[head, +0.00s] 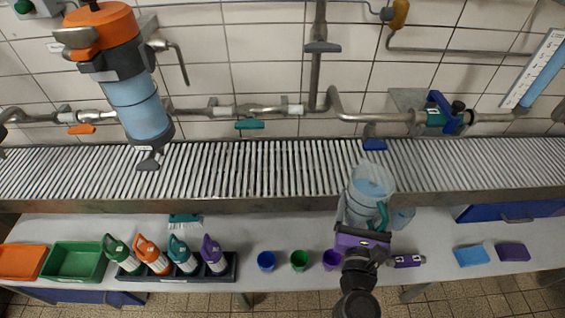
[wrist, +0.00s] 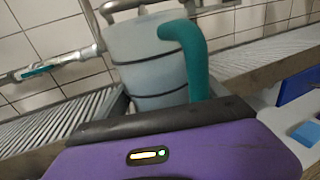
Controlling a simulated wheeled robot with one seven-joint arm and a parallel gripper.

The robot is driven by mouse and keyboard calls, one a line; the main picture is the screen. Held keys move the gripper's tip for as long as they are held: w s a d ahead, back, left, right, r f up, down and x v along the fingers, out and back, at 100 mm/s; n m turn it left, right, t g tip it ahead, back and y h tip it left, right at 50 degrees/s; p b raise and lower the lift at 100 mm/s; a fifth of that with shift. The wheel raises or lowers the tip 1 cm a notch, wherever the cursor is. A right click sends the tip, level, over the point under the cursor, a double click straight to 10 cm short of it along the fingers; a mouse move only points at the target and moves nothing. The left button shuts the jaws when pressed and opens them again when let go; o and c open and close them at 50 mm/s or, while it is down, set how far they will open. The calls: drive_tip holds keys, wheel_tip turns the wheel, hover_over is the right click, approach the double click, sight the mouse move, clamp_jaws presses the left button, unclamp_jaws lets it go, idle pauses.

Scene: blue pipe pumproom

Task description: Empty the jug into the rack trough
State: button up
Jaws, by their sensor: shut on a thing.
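A translucent jug (head: 368,188) with a teal handle (head: 382,215) is at the front edge of the rack trough (head: 240,170), in the right half of the head view. The jug also shows in the wrist view (wrist: 148,60), with its teal handle (wrist: 196,60) towards me; it looks roughly upright there, with grey bands around it. My purple gripper (head: 363,240) is shut on the handle. The gripper's body hides its fingertips and the lower handle in the wrist view. The slatted trough runs along the wall behind the jug. The jug's contents cannot be told clearly.
Blue (head: 266,261), green (head: 299,260) and purple (head: 332,260) cups stand left of my gripper. Several spray bottles (head: 154,256) stand in a dark holder further left. Sponges (head: 472,255) lie at right. Pipes with valves (head: 270,110) run above the trough.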

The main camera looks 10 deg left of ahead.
drive_tip(key=w+a+r+h+b, duration=0.1)
drive_tip(key=w+a, duration=0.3)
drive_tip(key=a, duration=0.7)
drive_tip(key=w+a+r+m+b, duration=0.1)
drive_tip(key=w+a, duration=0.3)
drive_tip(key=a, duration=0.7)
drive_tip(key=shift+a+r+h+b, duration=0.25)
drive_tip(key=shift+r+h+b, duration=0.2)
drive_tip(key=shift+b, duration=0.2)
